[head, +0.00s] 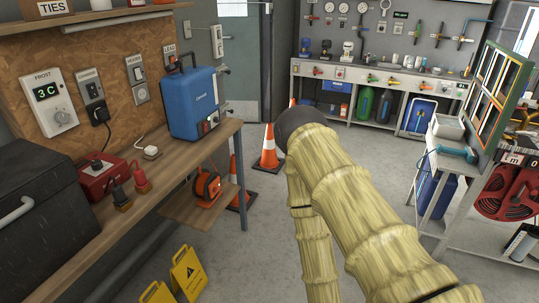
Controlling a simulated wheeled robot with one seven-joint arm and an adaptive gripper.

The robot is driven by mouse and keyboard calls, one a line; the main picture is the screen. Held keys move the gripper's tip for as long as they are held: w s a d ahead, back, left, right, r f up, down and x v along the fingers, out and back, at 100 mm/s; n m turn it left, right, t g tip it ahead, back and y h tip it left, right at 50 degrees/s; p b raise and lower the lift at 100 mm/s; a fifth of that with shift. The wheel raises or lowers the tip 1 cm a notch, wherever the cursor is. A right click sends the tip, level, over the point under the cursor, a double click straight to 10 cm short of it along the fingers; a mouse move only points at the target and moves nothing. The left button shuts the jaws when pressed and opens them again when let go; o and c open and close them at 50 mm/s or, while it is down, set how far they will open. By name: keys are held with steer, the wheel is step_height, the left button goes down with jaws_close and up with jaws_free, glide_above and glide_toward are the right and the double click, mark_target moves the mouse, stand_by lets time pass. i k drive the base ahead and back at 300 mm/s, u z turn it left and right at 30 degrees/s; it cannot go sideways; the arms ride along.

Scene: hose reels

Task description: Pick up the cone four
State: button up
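An orange and white traffic cone (268,152) stands upright on the floor, left of my arm's dark joint. A second cone (234,170) shows partly behind the bench edge and lower shelf, with its dark base (240,202) on the floor. A small orange sliver above my arm may be another cone, mostly hidden. I see no number on any cone, so I cannot tell which is cone four. My yellow arm fills the lower middle and bends back down out of the frame. My gripper is not in view.
A wooden bench (155,180) with a blue unit (192,100) runs along the left. An orange reel (207,187) sits on its lower shelf. Yellow floor signs (188,272) stand at the lower left. A cart with a red reel (508,190) stands right. Grey floor lies open between.

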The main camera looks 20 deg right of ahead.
mark_target(268, 161)
steer(key=k, duration=0.65)
steer(key=z, duration=0.7)
steer(key=i, duration=0.7)
steer(key=z, duration=0.9)
steer(key=i, duration=0.9)
steer(key=u, duration=0.8)
steer(key=i, duration=0.75)
steer(key=u, duration=0.6)
steer(key=i, duration=0.55)
steer(key=z, duration=0.8)
steer(key=i, duration=1.15)
steer(key=z, duration=0.05)
